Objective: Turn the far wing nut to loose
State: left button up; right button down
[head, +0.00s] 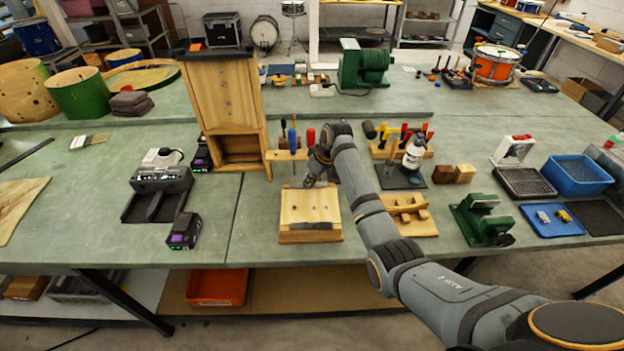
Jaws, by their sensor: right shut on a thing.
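A pale wooden block (310,222) stands near the front edge of the green bench, with small dark fittings on its top face. My right arm reaches in from the lower right, and its gripper (318,184) points down at the block's back edge. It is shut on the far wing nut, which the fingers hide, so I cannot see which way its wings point. My left gripper is not in view.
A tall wooden cabinet (225,95) stands behind and left of the block. A tool rack (285,155) with screwdrivers is just behind my gripper. A wooden jig (409,214) and a green vise (482,220) sit to the right.

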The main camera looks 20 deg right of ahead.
jog(key=shift+r, duration=0.15)
dwell(0.3)
jog(key=c, duration=1.4)
grip_release()
jog(key=shift+w, duration=0.1)
jog(key=v, duration=1.1)
jog(key=shift+s+r, duration=0.25)
jog(key=shift+r, duration=0.1)
